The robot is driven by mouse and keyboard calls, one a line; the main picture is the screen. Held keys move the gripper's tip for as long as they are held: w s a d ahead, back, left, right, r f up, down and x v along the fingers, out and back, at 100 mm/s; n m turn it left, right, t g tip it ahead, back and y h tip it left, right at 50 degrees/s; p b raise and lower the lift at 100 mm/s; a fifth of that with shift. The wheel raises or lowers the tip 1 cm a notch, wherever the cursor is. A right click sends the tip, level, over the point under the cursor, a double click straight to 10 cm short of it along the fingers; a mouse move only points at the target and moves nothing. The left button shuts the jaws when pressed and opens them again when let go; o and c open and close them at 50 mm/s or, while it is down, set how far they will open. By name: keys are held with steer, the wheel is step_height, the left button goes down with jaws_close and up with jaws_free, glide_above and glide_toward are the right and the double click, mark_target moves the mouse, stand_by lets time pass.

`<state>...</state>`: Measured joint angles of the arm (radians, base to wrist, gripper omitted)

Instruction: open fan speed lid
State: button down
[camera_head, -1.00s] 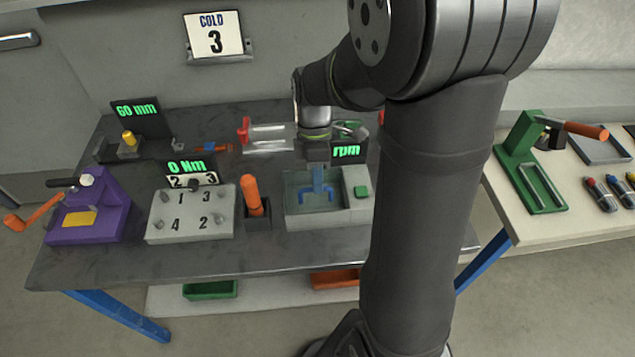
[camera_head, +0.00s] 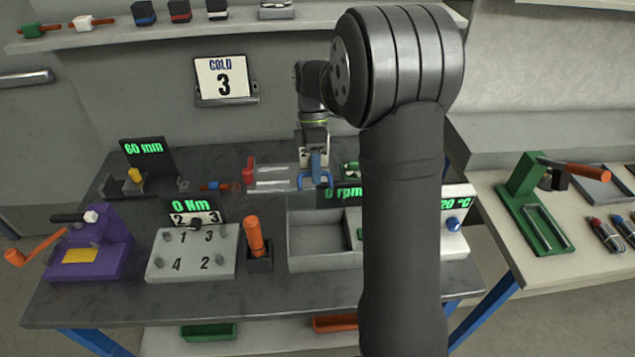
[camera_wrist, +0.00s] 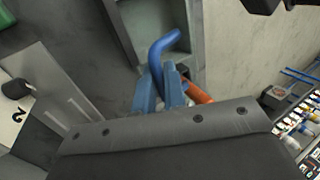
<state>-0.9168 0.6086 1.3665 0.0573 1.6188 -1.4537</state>
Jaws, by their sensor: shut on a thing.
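The fan speed box (camera_head: 318,262) stands on the dark bench, behind and left of my arm link. Its 0 rpm display (camera_head: 343,194) is at the back, partly hidden. The box's left compartment (camera_head: 314,232) shows bare grey walls, with no tinted cover over it. The blue lid handle (camera_head: 316,181) is above the back of the box, and I cannot make out the lid panel clearly. My gripper (camera_head: 316,160) is shut on this handle. In the wrist view, the light-blue fingers (camera_wrist: 162,88) close around the bent blue handle (camera_wrist: 163,45).
An orange-handled lever (camera_head: 254,238) and a grey numbered box (camera_head: 192,252) stand left of the fan box. A temperature unit (camera_head: 455,222) is to the right, partly behind my arm.

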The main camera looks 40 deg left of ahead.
steer(key=shift+w+a+f+g+h, duration=0.3)
steer(key=shift+w+a+g+h, duration=0.25)
steer(key=shift+w+a, duration=0.15)
steer(key=shift+w+a+f+g+h, duration=0.3)
steer(key=shift+w+a+g+h, duration=0.25)
steer(key=shift+w+a, duration=0.1)
steer(key=c, duration=1.5)
jaws_free()
steer(key=shift+r, duration=0.1)
steer(key=shift+r, duration=0.1)
